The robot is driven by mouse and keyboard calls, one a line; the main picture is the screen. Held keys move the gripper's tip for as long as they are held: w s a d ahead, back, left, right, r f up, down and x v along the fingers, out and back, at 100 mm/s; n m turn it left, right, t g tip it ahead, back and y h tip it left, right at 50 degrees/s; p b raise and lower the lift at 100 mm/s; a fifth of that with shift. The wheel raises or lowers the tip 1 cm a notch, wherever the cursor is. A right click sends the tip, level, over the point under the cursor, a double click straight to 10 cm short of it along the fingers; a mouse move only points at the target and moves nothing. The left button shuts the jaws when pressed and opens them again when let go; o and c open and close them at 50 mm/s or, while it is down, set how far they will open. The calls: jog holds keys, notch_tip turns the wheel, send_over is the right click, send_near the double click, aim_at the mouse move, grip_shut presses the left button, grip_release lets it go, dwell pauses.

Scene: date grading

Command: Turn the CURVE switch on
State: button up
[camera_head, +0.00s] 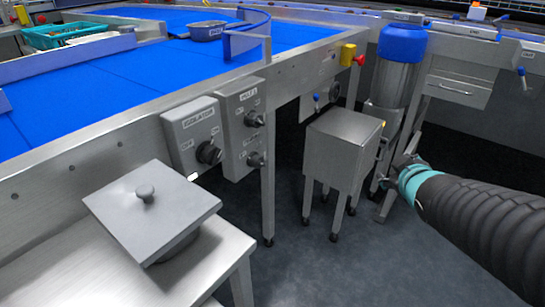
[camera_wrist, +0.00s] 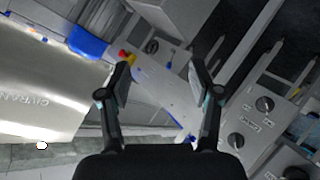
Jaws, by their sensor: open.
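A grey switch box (camera_head: 240,128) on the steel table frame carries two dark rotary knobs, an upper knob (camera_head: 254,119) and a lower knob (camera_head: 256,160). Its labels are too small to read surely, so I cannot tell which knob is CURVE. Beside it, a grey box labelled ISOLATOR (camera_head: 193,133) has one larger black knob (camera_head: 208,153). In the wrist view a two-knob box (camera_wrist: 250,122) shows at the right, its knobs tilted in view. My gripper (camera_wrist: 158,80) is open and empty, apart from the knobs. In the head view it is at the right, partly hidden by my arm.
A steel cabinet on legs (camera_head: 342,143) stands between the switch boxes and my arm. A blue-topped cylinder (camera_head: 398,70) stands behind. A lidded steel box (camera_head: 150,205) sits on a low table at front left. A yellow-and-red button (camera_head: 349,56) is on the table frame.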

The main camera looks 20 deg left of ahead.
jog(key=w+a+f+n+y, duration=0.3)
jog(key=w+a+n+y, duration=0.1)
jog(key=a+n, duration=0.15)
jog(key=n+g+y+b, duration=0.3)
jog(key=n+g+y, duration=0.3)
jog(key=n+y, duration=0.45)
send_near(263, 164)
jog(key=shift+m+y, duration=0.3)
jog(key=shift+y, duration=0.05)
jog(key=x, duration=0.3)
jog(key=p+x, duration=0.1)
jog(key=x, duration=0.7)
jog(key=shift+w+d+f+p, duration=0.1)
jog(key=shift+w+f+p, duration=0.05)
jog(key=shift+f+p, duration=0.2)
jog(key=c, duration=1.1)
